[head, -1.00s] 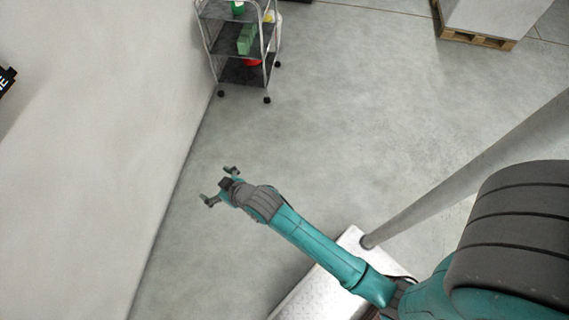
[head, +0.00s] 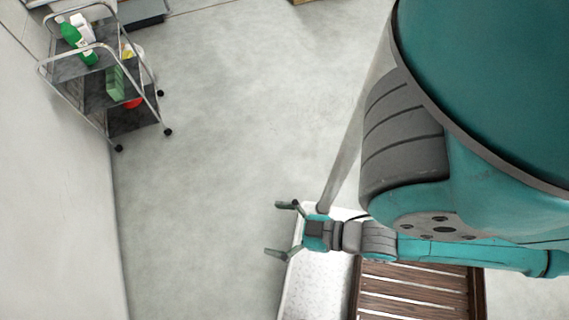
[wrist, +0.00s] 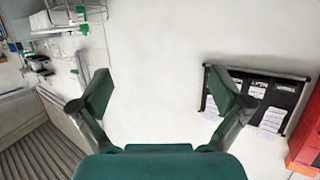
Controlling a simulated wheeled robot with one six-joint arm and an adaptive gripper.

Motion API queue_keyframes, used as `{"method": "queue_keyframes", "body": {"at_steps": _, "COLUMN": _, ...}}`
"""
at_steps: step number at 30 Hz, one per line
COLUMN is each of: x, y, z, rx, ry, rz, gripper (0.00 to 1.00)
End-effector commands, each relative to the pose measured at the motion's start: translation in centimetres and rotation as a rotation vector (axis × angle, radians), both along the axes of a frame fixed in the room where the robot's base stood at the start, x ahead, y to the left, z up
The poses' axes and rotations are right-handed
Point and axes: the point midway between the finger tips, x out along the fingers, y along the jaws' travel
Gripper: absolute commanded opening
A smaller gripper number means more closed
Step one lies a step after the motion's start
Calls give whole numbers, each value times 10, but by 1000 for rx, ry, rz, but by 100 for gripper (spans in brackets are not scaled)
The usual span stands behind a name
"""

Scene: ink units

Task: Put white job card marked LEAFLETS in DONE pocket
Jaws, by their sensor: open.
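A dark wall board (wrist: 286,97) with several white cards (wrist: 272,121) hangs on the pale wall at the right of the wrist view. My right finger hides part of its left side. The writing is too small to read, so I cannot tell which card says LEAFLETS or which pocket is DONE. My gripper (wrist: 158,80) is open and empty, apart from the board; in the head view (head: 278,229) it sits over the left edge of my base. The board is not in the head view now.
A wheeled trolley (head: 72,72) with green bottles and other items stands at the upper left by the wall. A brown slatted rack (head: 418,292) lies at the lower right. A red object (wrist: 306,140) is at the wrist view's right edge. The middle floor is clear.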

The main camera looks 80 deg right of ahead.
Motion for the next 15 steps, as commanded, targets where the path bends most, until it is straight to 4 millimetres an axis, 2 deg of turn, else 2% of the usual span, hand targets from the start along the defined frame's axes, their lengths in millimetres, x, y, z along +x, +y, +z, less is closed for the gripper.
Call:
{"method": "queue_keyframes", "body": {"at_steps": 1, "x": -9, "y": -1, "z": 10, "rx": 0, "ry": -5, "rz": -5, "gripper": 100}}
{"method": "queue_keyframes", "body": {"at_steps": 6, "x": -23, "y": -2, "z": 30, "rx": 1, "ry": -28, "rz": -14, "gripper": 100}}
{"method": "queue_keyframes", "body": {"at_steps": 15, "x": -25, "y": -2, "z": 34, "rx": 1, "ry": -32, "rz": -15, "gripper": 100}}
